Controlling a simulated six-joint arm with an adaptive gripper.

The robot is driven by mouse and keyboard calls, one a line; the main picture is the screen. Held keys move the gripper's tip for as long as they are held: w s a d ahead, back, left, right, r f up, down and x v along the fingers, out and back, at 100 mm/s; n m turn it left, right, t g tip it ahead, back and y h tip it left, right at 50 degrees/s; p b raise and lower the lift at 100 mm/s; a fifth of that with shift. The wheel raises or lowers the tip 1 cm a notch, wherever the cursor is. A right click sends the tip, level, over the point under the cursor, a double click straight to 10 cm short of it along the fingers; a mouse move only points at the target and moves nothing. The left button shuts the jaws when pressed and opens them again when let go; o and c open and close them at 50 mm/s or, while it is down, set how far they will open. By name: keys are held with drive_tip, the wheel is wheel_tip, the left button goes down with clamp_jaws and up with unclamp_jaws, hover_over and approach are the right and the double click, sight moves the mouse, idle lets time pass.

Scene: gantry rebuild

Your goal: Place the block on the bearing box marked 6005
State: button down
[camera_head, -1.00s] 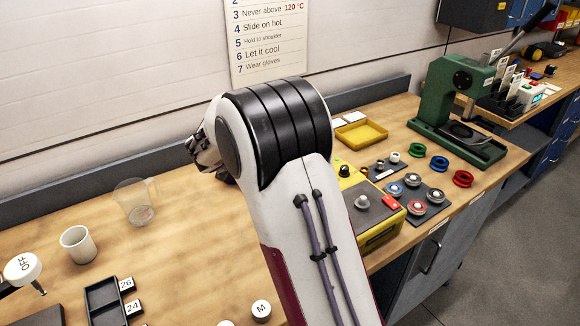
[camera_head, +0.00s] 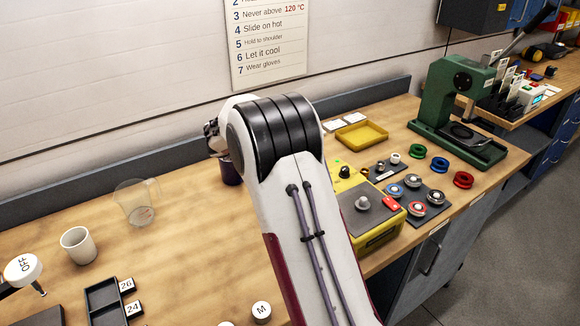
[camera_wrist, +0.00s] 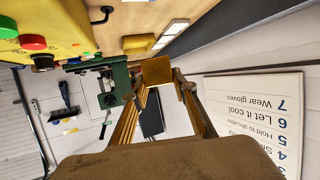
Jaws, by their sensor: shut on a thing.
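A tan, square-faced block (camera_wrist: 157,71) shows in the wrist view between the two fingertips of my gripper (camera_wrist: 160,78), which is shut on it. In the head view my gripper (camera_head: 211,138) is mostly hidden behind my arm, at the far side of the bench near the wall, and the block cannot be seen there. Several upright boxes with white labels (camera_head: 513,88) stand on the farther bench at the right; their marks are too small to read, so I cannot tell which is 6005.
A yellow tray (camera_head: 361,134), a yellow heater unit (camera_head: 382,233), bearings on dark mats and a green press (camera_head: 455,100) fill the bench's right. A clear beaker (camera_head: 136,203) and white mug (camera_head: 78,245) stand left.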

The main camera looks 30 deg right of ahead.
drive_tip(key=shift+f, duration=3.05)
drive_tip(key=shift+f, duration=1.85)
drive_tip(key=shift+f, duration=0.1)
drive_tip(key=c, duration=1.6)
unclamp_jaws()
drive_tip(key=shift+f, duration=0.15)
drive_tip(key=shift+r, duration=0.2)
drive_tip(key=v, duration=1.2)
